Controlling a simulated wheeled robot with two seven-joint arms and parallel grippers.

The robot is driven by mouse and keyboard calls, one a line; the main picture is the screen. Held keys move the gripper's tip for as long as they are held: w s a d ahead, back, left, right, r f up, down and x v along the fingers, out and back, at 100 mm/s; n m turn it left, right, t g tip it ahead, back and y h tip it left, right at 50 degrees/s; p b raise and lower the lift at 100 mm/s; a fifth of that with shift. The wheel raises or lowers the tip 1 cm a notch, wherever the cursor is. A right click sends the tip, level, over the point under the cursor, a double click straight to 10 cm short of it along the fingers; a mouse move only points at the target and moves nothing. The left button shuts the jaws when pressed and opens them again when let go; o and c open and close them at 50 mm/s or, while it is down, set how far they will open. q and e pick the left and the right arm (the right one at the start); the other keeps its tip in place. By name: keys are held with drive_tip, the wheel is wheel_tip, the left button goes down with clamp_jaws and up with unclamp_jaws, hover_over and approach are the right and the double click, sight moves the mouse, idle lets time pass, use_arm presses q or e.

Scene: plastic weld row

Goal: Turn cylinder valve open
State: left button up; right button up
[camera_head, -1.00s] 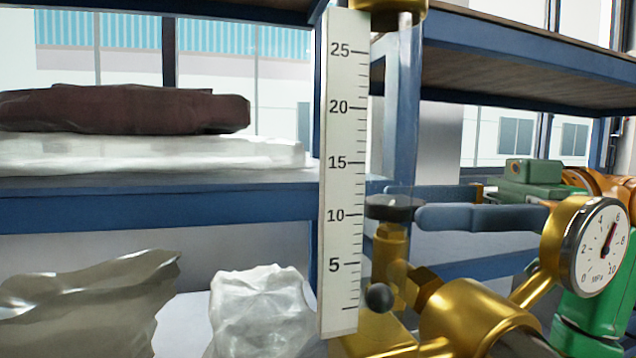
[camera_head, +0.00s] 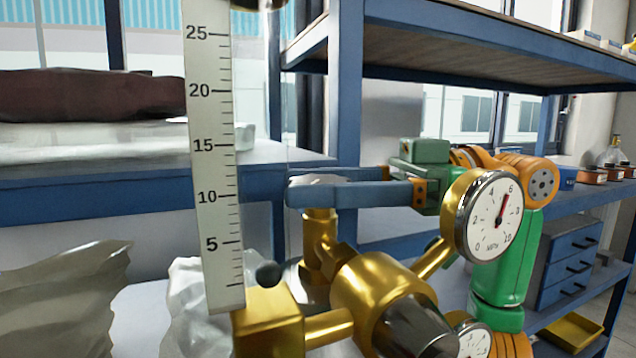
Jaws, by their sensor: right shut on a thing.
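The brass valve and regulator body (camera_head: 375,290) stands in the middle, with a brass stem (camera_head: 320,235) rising at its left. My right gripper (camera_head: 292,183) reaches in from the right with two blue-grey fingers at the top of this stem. It is shut on the valve knob, which is mostly hidden between and behind the fingers. The round dial gauge (camera_head: 490,215) in front of my right wrist has its red needle near 6. My left gripper is not in view.
A white scale strip (camera_head: 213,150) stands upright left of the valve, with a small black ball knob (camera_head: 268,274) near its foot. A second gauge (camera_head: 472,343) sits low at the bottom edge. Blue shelving (camera_head: 345,110) and wrapped bundles (camera_head: 90,97) stand behind.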

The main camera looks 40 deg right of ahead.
drive_tip(key=shift+f+m+t+h+b, duration=0.15)
drive_tip(key=shift+m+t+h+b, duration=0.25)
drive_tip(key=shift+t, duration=0.3)
drive_tip(key=m+t+h, duration=0.2)
drive_tip(key=shift+t, duration=0.4)
drive_tip(key=o, duration=1.4)
drive_tip(key=shift+c, duration=0.2)
drive_tip(key=shift+s+d, duration=0.1)
